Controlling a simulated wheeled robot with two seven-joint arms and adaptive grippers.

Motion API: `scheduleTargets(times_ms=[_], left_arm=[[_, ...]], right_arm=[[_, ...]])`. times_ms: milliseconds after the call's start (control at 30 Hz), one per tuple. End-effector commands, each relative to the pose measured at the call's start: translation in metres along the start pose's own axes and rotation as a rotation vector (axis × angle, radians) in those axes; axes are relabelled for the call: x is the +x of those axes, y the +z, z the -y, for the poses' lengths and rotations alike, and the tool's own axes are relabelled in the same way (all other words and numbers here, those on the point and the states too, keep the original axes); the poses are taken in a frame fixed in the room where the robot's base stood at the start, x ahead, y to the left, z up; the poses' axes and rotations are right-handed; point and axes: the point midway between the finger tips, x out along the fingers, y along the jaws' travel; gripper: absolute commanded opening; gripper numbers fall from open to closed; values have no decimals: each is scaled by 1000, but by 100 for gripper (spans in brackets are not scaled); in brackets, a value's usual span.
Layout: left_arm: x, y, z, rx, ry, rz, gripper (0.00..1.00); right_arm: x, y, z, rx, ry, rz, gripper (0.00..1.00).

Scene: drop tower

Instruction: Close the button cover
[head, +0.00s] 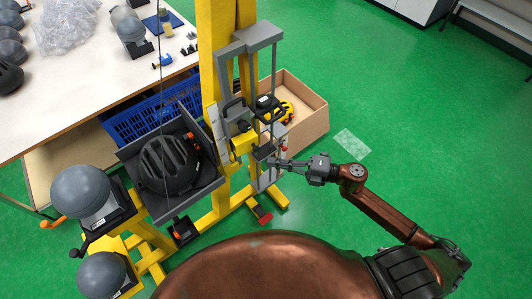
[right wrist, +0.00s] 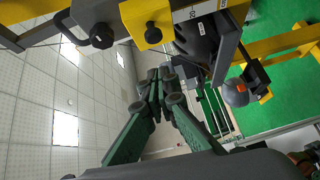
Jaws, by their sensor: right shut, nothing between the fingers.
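My right gripper (head: 279,163) reaches in from the right toward the yellow drop tower (head: 211,60). It is shut and empty, its fingertips close beside a small grey box (head: 264,151) low on the tower's right side. In the right wrist view the shut fingertips (right wrist: 160,86) meet in front of a small grey part (right wrist: 181,72). I cannot tell whether they touch it. The button and its cover are too small or hidden to make out clearly, so I cannot tell whether the cover is open. My left gripper is not in view.
A black helmet (head: 168,165) lies in a grey tray (head: 207,183) left of the tower. A yellow block (head: 243,143) sits on the post. A cardboard box (head: 311,117) stands behind the gripper. Grey headforms (head: 80,192) stand lower left. Green floor is clear to the right.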

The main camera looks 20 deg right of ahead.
Motion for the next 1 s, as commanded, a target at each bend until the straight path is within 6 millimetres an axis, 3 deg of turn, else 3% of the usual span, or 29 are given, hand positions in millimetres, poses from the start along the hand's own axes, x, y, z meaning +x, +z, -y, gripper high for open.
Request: scheduleTargets(times_ms=[100, 333, 767, 1000], left_arm=[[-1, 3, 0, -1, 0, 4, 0], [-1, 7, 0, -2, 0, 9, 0], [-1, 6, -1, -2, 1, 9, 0], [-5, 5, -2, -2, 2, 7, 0]], right_arm=[[18, 10, -1, -2, 1, 2, 0], [34, 26, 0, -1, 0, 1, 0], [37, 29, 0, 1, 0, 1, 0], [38, 50, -1, 0, -1, 1, 0]])
